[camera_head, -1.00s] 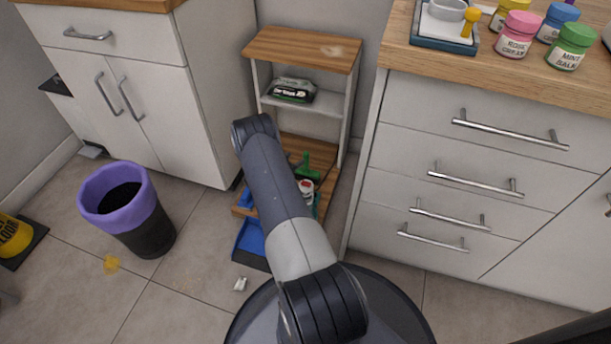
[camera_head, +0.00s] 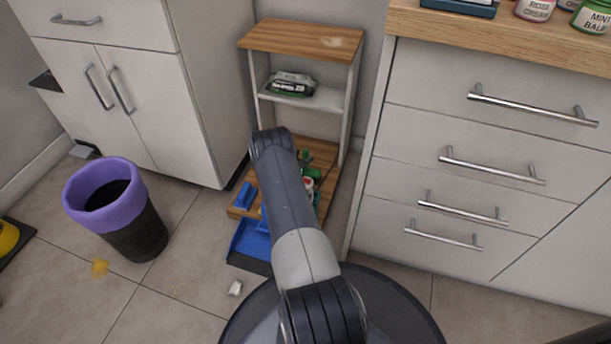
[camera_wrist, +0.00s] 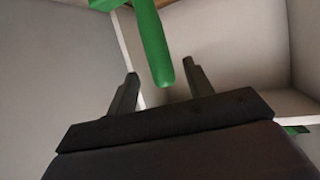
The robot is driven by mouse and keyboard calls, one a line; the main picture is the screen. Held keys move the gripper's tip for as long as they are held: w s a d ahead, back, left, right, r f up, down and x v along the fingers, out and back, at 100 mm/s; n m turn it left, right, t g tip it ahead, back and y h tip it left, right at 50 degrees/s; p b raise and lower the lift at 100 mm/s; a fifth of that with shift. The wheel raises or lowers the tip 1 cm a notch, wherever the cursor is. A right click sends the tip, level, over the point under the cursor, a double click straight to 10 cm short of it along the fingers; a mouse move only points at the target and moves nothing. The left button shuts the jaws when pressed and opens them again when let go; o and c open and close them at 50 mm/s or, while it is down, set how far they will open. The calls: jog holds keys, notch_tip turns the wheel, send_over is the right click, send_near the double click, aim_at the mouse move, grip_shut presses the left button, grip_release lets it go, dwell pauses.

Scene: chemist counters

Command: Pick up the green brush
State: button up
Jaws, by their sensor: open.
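The green brush (camera_wrist: 152,40) shows large at the top middle of the wrist view, its handle pointing down toward my gripper. My gripper (camera_wrist: 160,69) is open, and the end of the handle appears between its two fingertips. I cannot tell how deep the handle lies between them, and no finger visibly touches it. In the head view a small green part of the brush (camera_head: 304,156) shows on the lower shelf, right behind my arm. My arm hides much of that shelf and my gripper there.
The small shelf unit (camera_head: 300,36) stands between a left cabinet (camera_head: 150,100) and a right drawer cabinet (camera_head: 450,130). A blue dustpan (camera_head: 248,240) lies at its foot. A black bin with a purple rim (camera_head: 105,215) stands on the floor at left.

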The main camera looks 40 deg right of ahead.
aim_at(304, 155)
jog(key=b+x, duration=0.1)
jog(key=x, duration=0.2)
jog(key=shift+w+d, duration=0.15)
jog(key=shift+d, duration=0.05)
jog(key=shift+c, duration=0.6)
grip_shut()
